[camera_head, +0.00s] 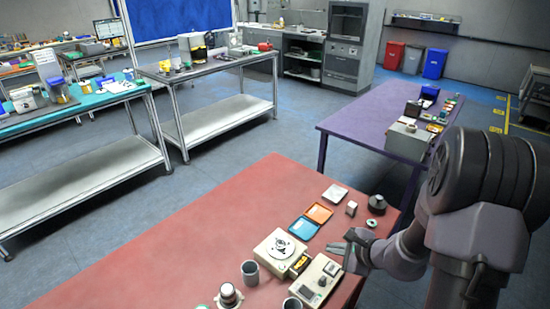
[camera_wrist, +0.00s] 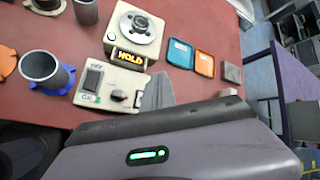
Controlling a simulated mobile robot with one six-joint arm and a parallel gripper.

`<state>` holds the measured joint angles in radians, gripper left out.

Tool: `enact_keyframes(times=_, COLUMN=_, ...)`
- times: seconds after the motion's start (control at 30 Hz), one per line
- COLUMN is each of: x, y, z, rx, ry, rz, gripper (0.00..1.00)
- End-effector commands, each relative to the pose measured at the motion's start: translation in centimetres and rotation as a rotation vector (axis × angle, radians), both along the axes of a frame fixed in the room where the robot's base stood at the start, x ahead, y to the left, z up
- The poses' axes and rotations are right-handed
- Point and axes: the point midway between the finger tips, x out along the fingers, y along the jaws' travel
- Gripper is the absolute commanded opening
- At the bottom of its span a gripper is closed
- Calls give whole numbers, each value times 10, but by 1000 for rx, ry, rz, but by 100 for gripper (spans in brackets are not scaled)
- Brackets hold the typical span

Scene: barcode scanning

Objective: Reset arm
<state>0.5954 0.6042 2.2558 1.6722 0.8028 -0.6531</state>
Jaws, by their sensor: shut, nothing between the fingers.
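My arm reaches in from the right in the head view, with my gripper (camera_head: 345,245) shut and empty over the right part of the red table (camera_head: 190,230). It hangs near a beige control box (camera_head: 316,284) and a beige device with a round metal top (camera_head: 280,251). In the wrist view my gripper (camera_wrist: 154,95) shows as a grey finger shape beside the control box (camera_wrist: 108,85). The device with the round top (camera_wrist: 138,34) shows a lit "HOLD" sign there. I cannot make out a barcode scanner for certain.
Blue (camera_head: 304,229) and orange (camera_head: 319,213) trays lie beyond my gripper, with a grey block (camera_head: 351,208) and a dark round weight (camera_head: 377,203). Grey cups (camera_head: 250,272) stand near the front. The table's left part is clear. A purple table (camera_head: 370,125) stands behind.

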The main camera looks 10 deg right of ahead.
Motion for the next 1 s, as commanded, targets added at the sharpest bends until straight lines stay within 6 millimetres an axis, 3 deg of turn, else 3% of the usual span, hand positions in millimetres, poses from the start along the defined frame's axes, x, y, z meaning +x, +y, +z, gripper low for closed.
enact_keyframes(times=0.07, x=3, y=38, z=44, rx=-49, ry=-56, rz=157, gripper=0)
enact_keyframes(times=0.17, x=-25, y=112, z=114, rx=-167, ry=-124, rz=473, gripper=0)
enact_keyframes(times=0.2, x=-48, y=141, z=137, rx=-235, ry=-144, rz=612, gripper=0)
enact_keyframes(times=0.3, x=-118, y=186, z=174, rx=-454, ry=-165, rz=910, gripper=0)
enact_keyframes(times=0.4, x=-175, y=192, z=190, rx=-692, ry=-170, rz=1095, gripper=0)
enact_keyframes(times=0.53, x=-214, y=177, z=199, rx=-924, ry=-169, rz=1189, gripper=0)
enact_keyframes(times=0.67, x=-225, y=168, z=203, rx=-1016, ry=-165, rz=1205, gripper=0)
enact_keyframes(times=1.0, x=-225, y=167, z=204, rx=-1022, ry=-163, rz=1205, gripper=0)
